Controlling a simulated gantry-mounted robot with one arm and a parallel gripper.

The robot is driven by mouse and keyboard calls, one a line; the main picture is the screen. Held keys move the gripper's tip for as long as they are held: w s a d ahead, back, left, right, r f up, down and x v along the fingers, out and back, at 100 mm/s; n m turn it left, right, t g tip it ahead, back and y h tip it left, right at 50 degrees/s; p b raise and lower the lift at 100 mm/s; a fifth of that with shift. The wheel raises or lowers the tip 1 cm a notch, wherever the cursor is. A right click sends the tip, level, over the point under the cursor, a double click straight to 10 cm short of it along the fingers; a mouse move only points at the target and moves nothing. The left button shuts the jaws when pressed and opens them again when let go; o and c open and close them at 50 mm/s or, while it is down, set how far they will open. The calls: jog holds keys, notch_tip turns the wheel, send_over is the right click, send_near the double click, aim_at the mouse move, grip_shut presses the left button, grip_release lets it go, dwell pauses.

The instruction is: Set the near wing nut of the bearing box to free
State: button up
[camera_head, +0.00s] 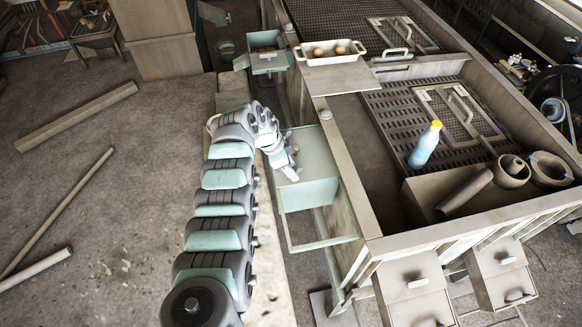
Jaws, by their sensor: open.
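My gripper (289,172) is at the end of my curved grey and pale green arm. It is small in the picture and over the left part of a pale green box (318,165). The jaws look empty; I cannot tell whether they touch the box. A second, smaller pale green box (267,62) is farther back on the same side of the long bench. I cannot tell which of these is the bearing box. No wing nut can be made out; any on the nearer box may be hidden behind my gripper or too small to see.
A long bench frame (345,205) runs along the right of my arm. On it are a blue bottle (425,146) with a yellow cap, a tray (329,52) with round brown items, and a ring-shaped pot (511,172). Beams (77,117) lie on the open floor at left.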

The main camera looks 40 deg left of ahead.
jog(key=shift+f, duration=0.1)
jog(key=shift+c, duration=0.5)
grip_shut()
